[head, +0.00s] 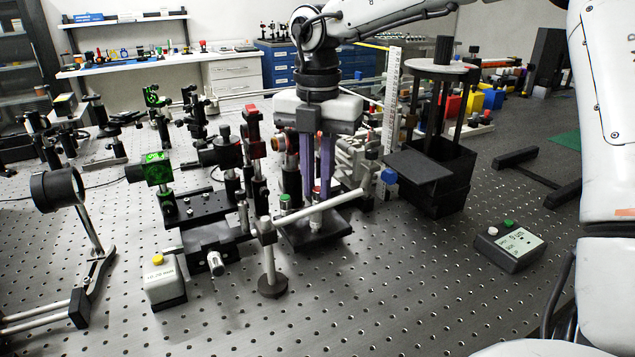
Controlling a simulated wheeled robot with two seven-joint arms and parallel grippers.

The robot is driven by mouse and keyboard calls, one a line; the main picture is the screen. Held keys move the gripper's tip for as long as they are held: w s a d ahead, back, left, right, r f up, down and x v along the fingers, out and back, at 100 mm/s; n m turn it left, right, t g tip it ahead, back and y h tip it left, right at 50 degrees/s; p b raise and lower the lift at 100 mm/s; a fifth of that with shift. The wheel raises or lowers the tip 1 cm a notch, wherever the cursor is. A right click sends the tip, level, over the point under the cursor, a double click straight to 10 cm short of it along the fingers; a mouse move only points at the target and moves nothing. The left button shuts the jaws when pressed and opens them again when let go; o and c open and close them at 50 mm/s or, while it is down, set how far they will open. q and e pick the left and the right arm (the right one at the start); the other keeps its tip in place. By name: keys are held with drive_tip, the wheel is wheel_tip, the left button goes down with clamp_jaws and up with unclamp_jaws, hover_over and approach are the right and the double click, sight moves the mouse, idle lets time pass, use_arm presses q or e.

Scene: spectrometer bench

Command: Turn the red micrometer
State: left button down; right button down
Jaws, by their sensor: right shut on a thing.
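My right gripper (315,197) points straight down in the middle of the bench, its two purple fingers around a small upright micrometer with a red cap (316,189). The fingers are shut on it and hide most of its sides. A similar upright micrometer with a green cap (284,201) stands just to the left. A blue knob (389,177) is to the right, on the same group of stages. Whether the red one has turned cannot be told. My left gripper is not in view.
A horizontal rod on a post (268,262) stands in front of the gripper. A yellow-button box (164,284) and stage (208,245) are left. A tall black stand (437,185) is close right.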

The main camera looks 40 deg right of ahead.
sight(318, 188)
drive_tip(key=shift+w+d+r+m, duration=0.1)
drive_tip(key=shift+r+m, duration=0.05)
drive_tip(key=shift+m, duration=0.35)
drive_tip(key=c, duration=1.7)
unclamp_jaws()
wheel_tip(318, 188, up, 10)
drive_tip(key=shift+r+p, duration=0.1)
drive_tip(key=shift+p, duration=0.55)
